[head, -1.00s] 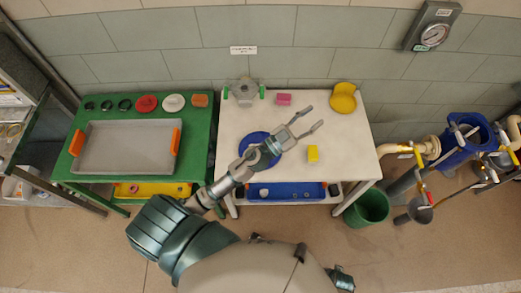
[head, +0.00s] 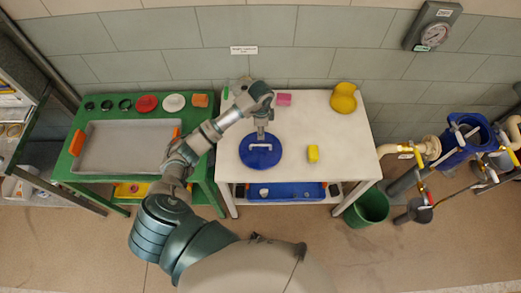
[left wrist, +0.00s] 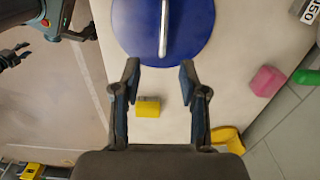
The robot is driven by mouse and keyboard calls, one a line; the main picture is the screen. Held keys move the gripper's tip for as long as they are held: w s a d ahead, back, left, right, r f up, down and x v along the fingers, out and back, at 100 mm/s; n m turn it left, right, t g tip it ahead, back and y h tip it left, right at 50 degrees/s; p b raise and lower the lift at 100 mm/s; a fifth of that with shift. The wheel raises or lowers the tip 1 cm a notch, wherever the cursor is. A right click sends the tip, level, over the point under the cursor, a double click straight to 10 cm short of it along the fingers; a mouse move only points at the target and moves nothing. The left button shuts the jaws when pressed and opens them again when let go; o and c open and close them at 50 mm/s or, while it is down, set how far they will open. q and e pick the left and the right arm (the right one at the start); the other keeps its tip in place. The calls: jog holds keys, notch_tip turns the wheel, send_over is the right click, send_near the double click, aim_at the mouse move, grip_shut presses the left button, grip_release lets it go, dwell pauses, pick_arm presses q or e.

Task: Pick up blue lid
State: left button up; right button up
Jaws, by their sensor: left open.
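The blue lid (head: 262,157) lies flat on the white table, with a pale bar handle across its top. In the left wrist view the lid (left wrist: 140,30) and its handle (left wrist: 165,30) are at the top, cut off by the frame edge. My left gripper (head: 261,136) is over the lid's far side, pointing down. In the left wrist view its fingers (left wrist: 158,70) are apart and empty, at the lid's near edge; contact cannot be judged. A dark gripper (left wrist: 13,55), apparently my right one, shows small at the left wrist view's left edge.
On the white table (head: 345,165) are a yellow block (head: 313,154), a pink block (head: 284,99) and a yellow dish (head: 343,98). A green table (head: 200,170) with a grey tray (head: 92,165) stands left. A green bucket (head: 371,206) is at the right.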

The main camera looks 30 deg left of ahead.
pick_arm(q)
send_over(261, 145)
jog(key=f, duration=0.7)
jog(key=shift+s+f, duration=0.15)
jog(key=shift+s, duration=0.05)
jog(key=shift+w+a+f, duration=0.1)
jog(key=shift+w+f, duration=0.05)
jog(key=shift+f, duration=1.4)
jog(key=shift+w+a+f, duration=0.1)
jog(key=shift+w+f, duration=0.05)
jog(key=shift+f, duration=1.35)
grip_shut()
jog(key=shift+r, duration=0.1)
